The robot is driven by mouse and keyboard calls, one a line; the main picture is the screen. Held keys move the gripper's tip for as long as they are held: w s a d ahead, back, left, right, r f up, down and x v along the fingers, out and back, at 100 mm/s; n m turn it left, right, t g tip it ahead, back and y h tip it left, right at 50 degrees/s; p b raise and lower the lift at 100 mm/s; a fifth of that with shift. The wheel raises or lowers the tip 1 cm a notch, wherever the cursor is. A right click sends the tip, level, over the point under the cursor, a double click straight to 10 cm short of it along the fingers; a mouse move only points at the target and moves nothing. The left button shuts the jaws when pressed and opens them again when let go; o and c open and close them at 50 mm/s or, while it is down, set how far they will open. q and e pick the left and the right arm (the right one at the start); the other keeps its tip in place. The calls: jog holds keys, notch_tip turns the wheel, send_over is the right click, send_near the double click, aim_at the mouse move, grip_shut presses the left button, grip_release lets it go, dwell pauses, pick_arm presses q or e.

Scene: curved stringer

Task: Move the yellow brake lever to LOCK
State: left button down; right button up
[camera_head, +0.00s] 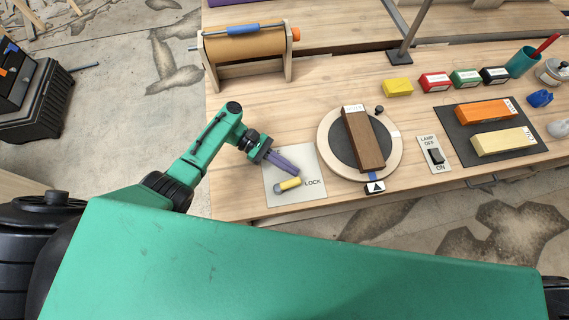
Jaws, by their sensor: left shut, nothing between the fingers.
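The yellow brake lever (291,184) lies over the lower part of a pale plate (285,200) at the front left of the bench. A grey rounded end shows at the lever's left, and its yellow end points right and slightly up, towards the word LOCK printed on the plate. My left gripper (296,172) comes in from the left, with its purple fingers shut and empty just above the lever. I cannot tell whether the fingertips touch the lever. My right gripper is not in view.
A round turntable (327,145) with a brown block (363,140) stands right of the plate. A lamp switch (435,156) and a dark mat (453,133) with orange and cream blocks lie farther right. A paper roll stand (245,50) is behind my left arm.

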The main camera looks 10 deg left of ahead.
pick_arm(q)
jog(key=shift+s+d+r, duration=0.1)
jog(key=shift+s+d, duration=0.2)
jog(key=shift+d, duration=0.1)
dwell(0.3)
jog(key=b+v, duration=0.3)
jog(key=v, duration=1.1)
jog(key=shift+w+a, duration=0.1)
jog(key=shift+a, duration=0.2)
jog(key=shift+r, duration=0.1)
